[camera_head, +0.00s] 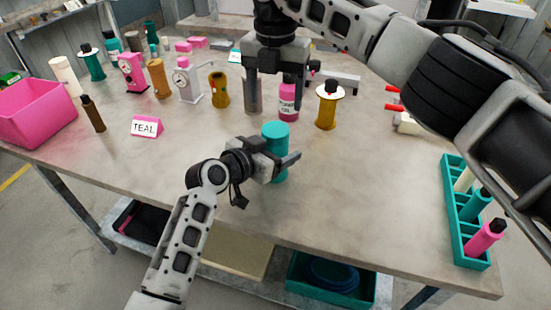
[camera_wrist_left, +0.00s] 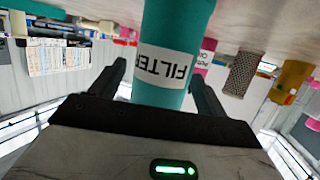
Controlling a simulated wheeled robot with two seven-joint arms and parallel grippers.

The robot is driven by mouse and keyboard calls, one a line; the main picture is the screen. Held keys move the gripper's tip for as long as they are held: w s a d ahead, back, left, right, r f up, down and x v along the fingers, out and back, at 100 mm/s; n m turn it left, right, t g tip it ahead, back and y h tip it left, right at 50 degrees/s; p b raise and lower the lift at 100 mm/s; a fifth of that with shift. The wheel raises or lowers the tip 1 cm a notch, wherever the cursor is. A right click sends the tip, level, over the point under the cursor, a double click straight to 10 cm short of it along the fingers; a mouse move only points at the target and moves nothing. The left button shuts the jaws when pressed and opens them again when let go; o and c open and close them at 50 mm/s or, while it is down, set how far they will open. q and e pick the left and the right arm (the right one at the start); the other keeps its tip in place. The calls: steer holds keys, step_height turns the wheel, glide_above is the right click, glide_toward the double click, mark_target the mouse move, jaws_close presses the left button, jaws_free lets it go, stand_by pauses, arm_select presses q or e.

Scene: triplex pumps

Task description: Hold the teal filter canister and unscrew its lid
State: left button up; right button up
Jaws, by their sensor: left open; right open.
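The teal filter canister (camera_head: 277,138) stands on the table in front of my left gripper. Its white FILTER label (camera_wrist_left: 163,67) reads upside down in the left wrist view. My left gripper (camera_head: 286,162) is open, with a finger on either side of the canister; one finger shows apart from it in the wrist view. No separate lid edge can be made out at the canister's top. My right gripper (camera_head: 277,88) is open, pointing down above and behind the canister, with no lid between its fingers.
Behind stand a grey mesh cylinder (camera_wrist_left: 246,72), a pink bottle (camera_head: 288,106) and a yellow spool-like part (camera_head: 327,107). A TEAL sign (camera_head: 146,127) and a pink bin (camera_head: 38,112) are at left. A teal rack (camera_head: 455,215) is at right. The table's front is clear.

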mark_target(276, 129)
arm_select(q)
jaws_close()
arm_select(e)
steer(key=m, duration=0.3)
steer(key=shift+m, duration=0.4)
steer(key=m, duration=0.5)
steer(key=shift+f, duration=4)
